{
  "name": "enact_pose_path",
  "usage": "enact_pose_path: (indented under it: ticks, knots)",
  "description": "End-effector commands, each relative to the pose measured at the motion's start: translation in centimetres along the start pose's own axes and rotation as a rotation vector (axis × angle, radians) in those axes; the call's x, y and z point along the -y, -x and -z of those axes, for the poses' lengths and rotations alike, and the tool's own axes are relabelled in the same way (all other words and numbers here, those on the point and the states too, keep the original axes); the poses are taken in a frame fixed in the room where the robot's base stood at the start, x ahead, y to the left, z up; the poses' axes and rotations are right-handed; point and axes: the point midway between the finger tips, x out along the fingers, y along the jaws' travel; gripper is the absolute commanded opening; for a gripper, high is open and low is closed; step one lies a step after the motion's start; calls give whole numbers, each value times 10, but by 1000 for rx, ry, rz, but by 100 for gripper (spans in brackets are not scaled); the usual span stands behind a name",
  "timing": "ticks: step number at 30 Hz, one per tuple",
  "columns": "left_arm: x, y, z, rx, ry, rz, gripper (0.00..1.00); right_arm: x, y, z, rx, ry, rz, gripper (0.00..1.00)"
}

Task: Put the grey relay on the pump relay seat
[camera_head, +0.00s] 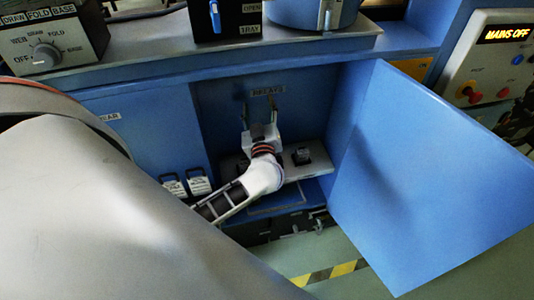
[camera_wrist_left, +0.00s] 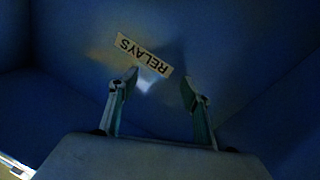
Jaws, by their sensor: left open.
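My left gripper (camera_head: 259,103) reaches into the open blue cabinet, in front of the back wall under the RELAYS label (camera_head: 268,91). Its two fingers point up at the wall and are apart. In the left wrist view, the gripper (camera_wrist_left: 158,86) has nothing between its fingertips, with the RELAYS label (camera_wrist_left: 143,54) beyond them. A small dark block, perhaps a relay (camera_head: 301,156), stands on the light shelf (camera_head: 294,171) right of my wrist. I cannot make out the grey relay or the pump relay seat; my wrist hides part of the shelf. My right gripper is not in view.
The open blue door (camera_head: 430,180) stands close on the right. A ledge (camera_head: 215,58) overhangs the cabinet. Two white-labelled pieces (camera_head: 199,184) are left of my forearm. A control panel (camera_head: 495,65) is at the upper right. My own grey body part covers the lower left.

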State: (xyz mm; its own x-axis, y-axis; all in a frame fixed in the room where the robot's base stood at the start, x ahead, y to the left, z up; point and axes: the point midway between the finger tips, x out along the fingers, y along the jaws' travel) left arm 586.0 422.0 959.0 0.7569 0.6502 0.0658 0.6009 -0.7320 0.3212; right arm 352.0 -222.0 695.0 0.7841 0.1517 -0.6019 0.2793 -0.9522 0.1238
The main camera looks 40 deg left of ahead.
Motion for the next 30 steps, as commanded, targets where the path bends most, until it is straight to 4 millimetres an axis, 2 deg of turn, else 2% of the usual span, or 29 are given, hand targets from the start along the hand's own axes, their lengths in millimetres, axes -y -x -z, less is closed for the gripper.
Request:
enact_pose_path:
  ticks: [3, 5, 8, 11, 12, 14, 15, 19, 21, 24, 27, 30]
  knots:
    - [-28, 41, 6, -92, -32, -244, 48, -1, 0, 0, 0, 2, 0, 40]
    - [-46, 67, 0, -102, -57, -377, 48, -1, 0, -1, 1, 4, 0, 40]
    - [-66, 117, -26, -54, -124, -587, 48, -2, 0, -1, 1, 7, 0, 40]
    - [-72, 171, -69, 67, -217, -762, 48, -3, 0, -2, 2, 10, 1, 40]
    - [-67, 193, -90, 134, -262, -816, 48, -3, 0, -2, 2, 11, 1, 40]
    - [-54, 224, -122, 244, -337, -878, 48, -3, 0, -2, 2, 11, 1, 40]
    - [-41, 243, -143, 322, -387, -903, 48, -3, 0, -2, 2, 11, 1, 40]
    - [12, 291, -195, 550, -543, -912, 48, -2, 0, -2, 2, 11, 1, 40]
    - [40, 307, -212, 639, -610, -891, 48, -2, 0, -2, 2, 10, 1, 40]
    - [68, 319, -225, 716, -672, -858, 48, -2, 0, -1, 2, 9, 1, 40]
    - [79, 324, -229, 746, -698, -841, 48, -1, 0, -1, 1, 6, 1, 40]
    - [81, 324, -230, 753, -702, -837, 48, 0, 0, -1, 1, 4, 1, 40]
